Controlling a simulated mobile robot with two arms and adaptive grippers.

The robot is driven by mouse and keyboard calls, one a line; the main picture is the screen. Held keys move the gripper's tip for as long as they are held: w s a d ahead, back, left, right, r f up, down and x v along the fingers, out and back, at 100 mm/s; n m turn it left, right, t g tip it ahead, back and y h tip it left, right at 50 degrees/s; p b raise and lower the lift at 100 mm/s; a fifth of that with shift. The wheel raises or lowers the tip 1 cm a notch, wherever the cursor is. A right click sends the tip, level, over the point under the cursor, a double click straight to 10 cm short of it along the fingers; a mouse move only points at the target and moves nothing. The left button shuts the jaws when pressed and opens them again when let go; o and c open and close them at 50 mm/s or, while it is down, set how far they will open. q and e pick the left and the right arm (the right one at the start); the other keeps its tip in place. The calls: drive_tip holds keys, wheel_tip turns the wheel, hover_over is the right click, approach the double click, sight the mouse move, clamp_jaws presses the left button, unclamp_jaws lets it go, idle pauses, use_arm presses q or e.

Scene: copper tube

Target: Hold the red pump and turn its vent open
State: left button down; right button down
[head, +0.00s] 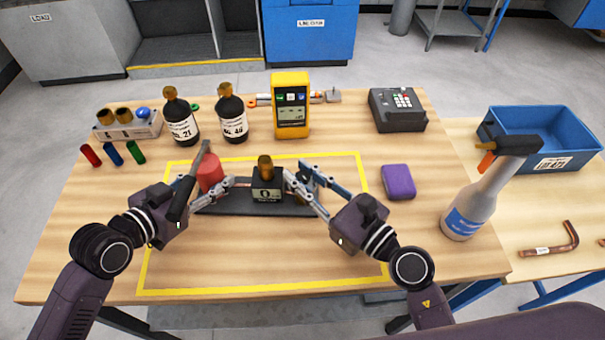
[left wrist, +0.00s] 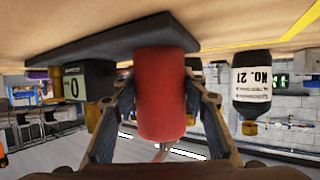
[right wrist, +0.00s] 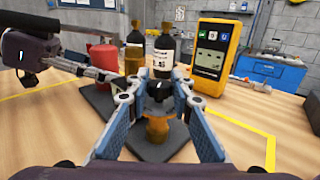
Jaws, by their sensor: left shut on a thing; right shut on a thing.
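The red pump (head: 209,170) is an upright red cylinder on the left end of a dark base plate (head: 236,210). My left gripper (head: 205,186) is shut around it; in the left wrist view the red body (left wrist: 161,95) sits between both fingers. A black gauge block (head: 267,194) reading 0, with a brass cap (head: 265,168), stands mid-plate. At the plate's right end, my right gripper (head: 297,175) is shut on a small dark knob, the vent (right wrist: 157,89), above a brass fitting (right wrist: 156,129). In the head view the fingers mostly hide the knob.
A yellow line (head: 270,289) frames the work area, with clear wood in front. Behind stand two dark bottles (head: 181,122) (head: 233,119) and a yellow meter (head: 291,110). A purple box (head: 398,181), a spray bottle (head: 472,206) and a blue bin (head: 545,137) are at right.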

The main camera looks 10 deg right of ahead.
sight(302, 176)
drive_tip(key=shift+f+n+g+y, duration=0.1)
drive_tip(key=shift+n+g+y, duration=2.25)
drive_tip(key=shift+g, duration=0.65)
drive_tip(key=c, duration=1.7)
unclamp_jaws()
wheel_tip(302, 176, up, 10)
drive_tip(key=shift+r, duration=0.1)
